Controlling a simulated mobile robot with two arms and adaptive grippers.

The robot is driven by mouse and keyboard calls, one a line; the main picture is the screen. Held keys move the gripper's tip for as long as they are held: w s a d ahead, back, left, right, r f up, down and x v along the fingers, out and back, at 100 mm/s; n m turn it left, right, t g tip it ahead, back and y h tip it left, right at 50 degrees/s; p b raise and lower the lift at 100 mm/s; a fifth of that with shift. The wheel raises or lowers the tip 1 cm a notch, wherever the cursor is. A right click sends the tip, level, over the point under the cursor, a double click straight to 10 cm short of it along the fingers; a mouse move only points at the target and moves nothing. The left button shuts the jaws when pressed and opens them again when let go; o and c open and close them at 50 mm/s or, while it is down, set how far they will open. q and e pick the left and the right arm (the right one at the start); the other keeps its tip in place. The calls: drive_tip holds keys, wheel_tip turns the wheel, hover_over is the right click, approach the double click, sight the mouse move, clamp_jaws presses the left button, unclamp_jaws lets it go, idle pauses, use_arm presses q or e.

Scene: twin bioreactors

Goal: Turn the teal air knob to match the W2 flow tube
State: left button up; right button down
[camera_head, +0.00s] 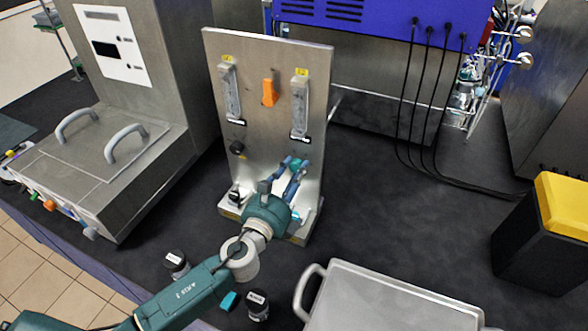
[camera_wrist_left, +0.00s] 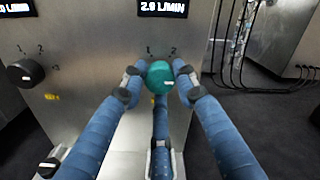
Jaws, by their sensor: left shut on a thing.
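The teal air knob (camera_wrist_left: 160,77) sits low on the right side of the upright metal panel (camera_head: 268,60). In the head view the knob (camera_head: 296,164) shows between the fingers. My left gripper (camera_wrist_left: 157,88) is shut on it, with blue fingers on both sides and one below; in the head view my left gripper (camera_head: 291,172) reaches it from the front. The right flow tube (camera_head: 300,103) and left flow tube (camera_head: 230,93) stand higher on the panel. A display (camera_wrist_left: 163,8) above the knob reads about 2.9 L/MIN. My right gripper is not seen.
A black knob (camera_head: 237,148) is on the panel's left, and an orange part (camera_head: 269,93) is between the tubes. Small dark jars (camera_head: 257,305) stand near the front edge. A metal tray (camera_head: 390,300) with handle lies front right. Dark table is clear right of the panel.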

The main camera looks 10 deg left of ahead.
use_arm(q)
drive_tip(key=shift+f, duration=0.1)
idle(0.3)
drive_tip(key=o, duration=1.1)
drive_tip(key=shift+o, duration=0.2)
drive_tip(key=s+a, duration=0.2)
drive_tip(key=s, duration=0.9)
drive_tip(key=shift+s+a, duration=0.2)
drive_tip(key=shift+s, duration=0.2)
